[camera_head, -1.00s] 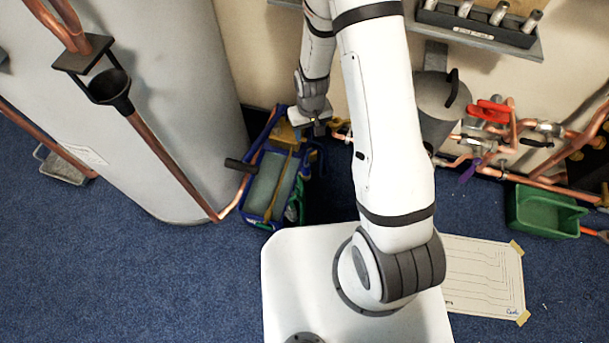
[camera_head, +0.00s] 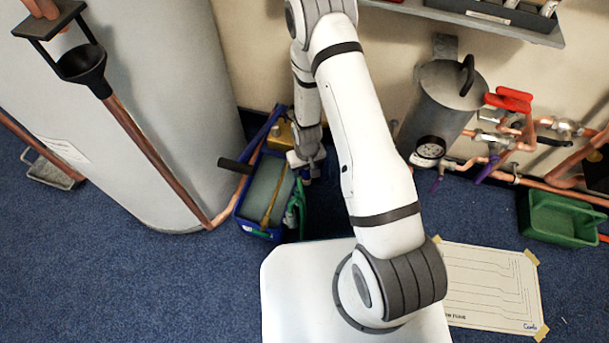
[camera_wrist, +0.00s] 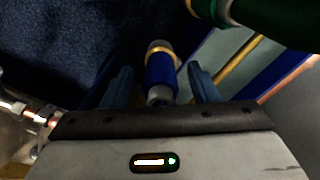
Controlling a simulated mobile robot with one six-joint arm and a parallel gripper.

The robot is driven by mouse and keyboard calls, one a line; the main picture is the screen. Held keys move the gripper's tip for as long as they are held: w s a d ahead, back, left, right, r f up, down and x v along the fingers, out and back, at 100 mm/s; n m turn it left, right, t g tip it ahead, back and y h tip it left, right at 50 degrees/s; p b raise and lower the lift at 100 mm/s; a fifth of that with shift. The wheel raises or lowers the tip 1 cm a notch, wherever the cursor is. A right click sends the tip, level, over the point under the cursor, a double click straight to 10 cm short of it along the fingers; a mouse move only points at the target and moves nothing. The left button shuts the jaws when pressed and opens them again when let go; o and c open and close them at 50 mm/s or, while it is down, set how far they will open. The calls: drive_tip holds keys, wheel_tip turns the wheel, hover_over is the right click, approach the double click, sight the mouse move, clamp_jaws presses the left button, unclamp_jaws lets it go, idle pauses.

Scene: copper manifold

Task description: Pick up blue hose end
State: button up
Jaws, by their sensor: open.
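The blue hose end (camera_wrist: 160,72) shows in the wrist view as a short blue sleeve with brass-coloured rings and a grey tip. My gripper (camera_wrist: 161,84) is open there, with one blue finger on each side of the hose end and a visible gap to each. I cannot tell how deep the hose end sits between the fingers. In the head view my gripper (camera_head: 308,168) is low at the right side of the blue crate (camera_head: 240,213). The hose end is hard to make out there.
The crate holds a yellow item (camera_head: 281,134) and a green hose-like item (camera_head: 293,207). A grey tank (camera_head: 150,120) stands left of it. A metal canister (camera_head: 440,100) and copper pipes line the wall at right. A green bin (camera_head: 562,222) sits at far right.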

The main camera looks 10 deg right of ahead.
drive_tip(key=shift+f, duration=0.55)
drive_tip(key=shift+r, duration=0.1)
drive_tip(key=shift+c, duration=0.4)
drive_tip(key=c, duration=1.1)
